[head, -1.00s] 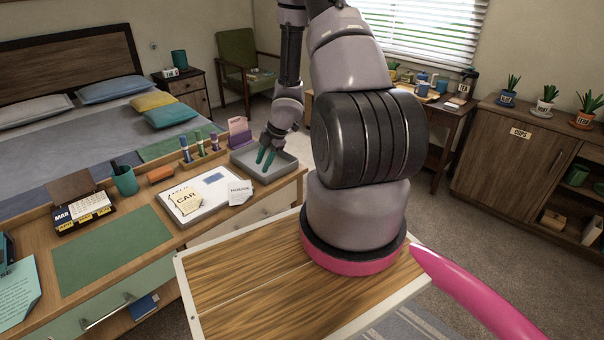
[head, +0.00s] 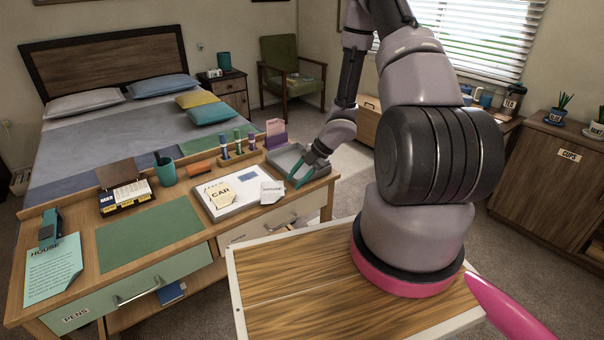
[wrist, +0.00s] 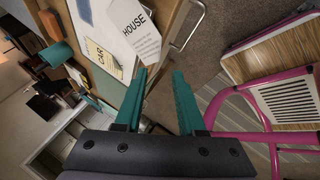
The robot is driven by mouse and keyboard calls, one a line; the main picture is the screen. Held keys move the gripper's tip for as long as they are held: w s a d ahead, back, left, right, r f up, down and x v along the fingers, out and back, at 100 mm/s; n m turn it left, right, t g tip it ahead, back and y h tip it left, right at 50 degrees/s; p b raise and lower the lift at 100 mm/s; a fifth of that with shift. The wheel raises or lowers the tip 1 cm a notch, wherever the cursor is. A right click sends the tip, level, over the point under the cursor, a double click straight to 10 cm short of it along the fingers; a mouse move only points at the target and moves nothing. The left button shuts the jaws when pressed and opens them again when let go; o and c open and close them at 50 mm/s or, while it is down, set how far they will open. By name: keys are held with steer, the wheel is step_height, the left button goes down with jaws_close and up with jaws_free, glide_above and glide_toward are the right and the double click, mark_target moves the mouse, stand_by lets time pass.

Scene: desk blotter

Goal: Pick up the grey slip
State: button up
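A pale, grey-white slip marked HOUSE (head: 271,191) lies by the right edge of a white tray-like pad (head: 238,205) on the desk. In the wrist view the slip (wrist: 133,30) shows beyond my fingertips, to their upper left. A cream slip marked CAR (head: 221,197) lies on the pad, left of the pale slip. My gripper (head: 300,172), with teal fingers, is up and right of the pale slip in the head view, over the front of a grey tray (head: 322,172). The wrist view shows its fingers (wrist: 160,72) apart with nothing between them.
A pen rack (head: 238,155), a purple holder (head: 276,133), a teal cup (head: 165,170) and a calendar (head: 125,195) stand along the desk. A green blotter (head: 150,235) lies clear at the front. A teal HOUSE sheet (head: 55,270) lies at the left.

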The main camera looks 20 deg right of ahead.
mark_target(283, 193)
steer(key=x, duration=0.7)
steer(key=shift+w+a+f, duration=0.1)
steer(key=shift+a+f, duration=0.1)
steer(key=shift+f, duration=0.05)
jaws_close()
